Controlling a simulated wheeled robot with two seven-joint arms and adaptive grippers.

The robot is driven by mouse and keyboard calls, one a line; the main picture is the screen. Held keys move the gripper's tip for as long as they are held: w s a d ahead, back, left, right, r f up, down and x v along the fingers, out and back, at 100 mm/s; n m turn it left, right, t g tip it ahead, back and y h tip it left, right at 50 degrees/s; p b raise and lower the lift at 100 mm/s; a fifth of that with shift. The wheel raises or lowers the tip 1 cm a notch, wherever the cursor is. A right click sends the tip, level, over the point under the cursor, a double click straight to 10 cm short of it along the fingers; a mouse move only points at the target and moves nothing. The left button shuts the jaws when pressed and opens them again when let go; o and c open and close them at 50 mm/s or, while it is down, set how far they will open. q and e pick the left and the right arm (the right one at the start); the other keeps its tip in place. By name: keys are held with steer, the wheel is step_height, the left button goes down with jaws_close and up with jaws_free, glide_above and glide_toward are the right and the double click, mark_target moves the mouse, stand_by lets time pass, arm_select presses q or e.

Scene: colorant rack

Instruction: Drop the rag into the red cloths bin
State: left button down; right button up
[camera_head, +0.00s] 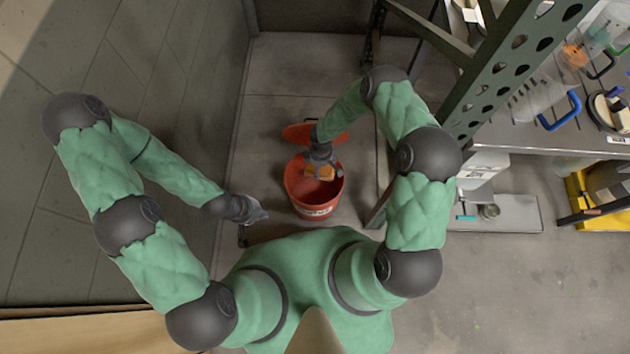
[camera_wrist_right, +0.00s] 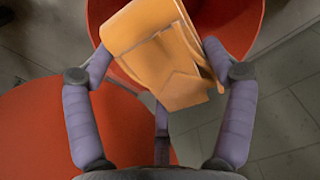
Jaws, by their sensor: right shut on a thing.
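The red cloths bin (camera_head: 312,208) stands on the floor in the middle of the head view, open at the top. Its red round lid (camera_head: 298,133) shows just behind it. My right gripper (camera_head: 319,168) is above the bin's opening and is shut on the orange-yellow rag (camera_head: 326,174). In the right wrist view the rag (camera_wrist_right: 160,50) sits between the fingers of the right gripper (camera_wrist_right: 160,75), with the bin's red rim (camera_wrist_right: 240,25) beyond it. My left gripper (camera_head: 255,212) hangs to the left of the bin, apart from it; its fingers are too small to read.
A metal rack with a perforated upright (camera_head: 510,65) stands at the right. Its shelf (camera_head: 560,135) holds containers with blue handles (camera_head: 562,112). A low grey platform (camera_head: 510,215) and a yellow item (camera_head: 585,205) are at the right. The floor at lower right is clear.

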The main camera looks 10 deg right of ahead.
steer(key=shift+f+b, duration=0.7)
steer(key=shift+f, duration=0.7)
steer(key=o, duration=1)
steer(key=shift+c, duration=0.2)
step_height(320, 180, up, 12)
steer(key=shift+f, duration=0.2)
steer(key=shift+r, duration=0.25)
